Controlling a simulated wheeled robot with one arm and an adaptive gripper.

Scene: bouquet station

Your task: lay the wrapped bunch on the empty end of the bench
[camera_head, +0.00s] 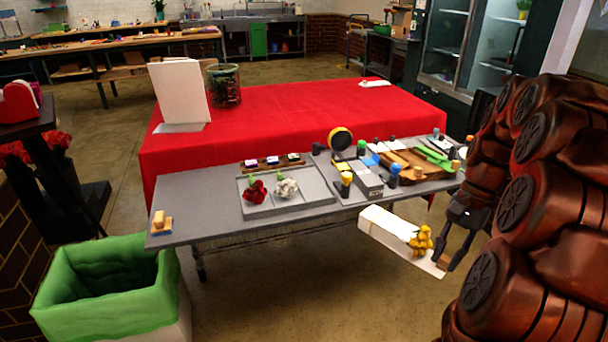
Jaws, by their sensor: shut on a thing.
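The wrapped bunch is a long white paper wrap (388,229) with yellow flowers (421,240) at its right end. It is off the bench, in front of the front edge at the right. My gripper (443,262) is shut on the bunch near the yellow flowers; the exact grip is small in the picture. The bench (200,215) is a grey table.
A grey tray (262,210) with red and white flowers sits mid-bench. Tape, bottles and tools crowd the bench's right half. A green-lined bin (105,290) stands by the left end. A red-covered table (290,110) is behind. Floor in front is clear.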

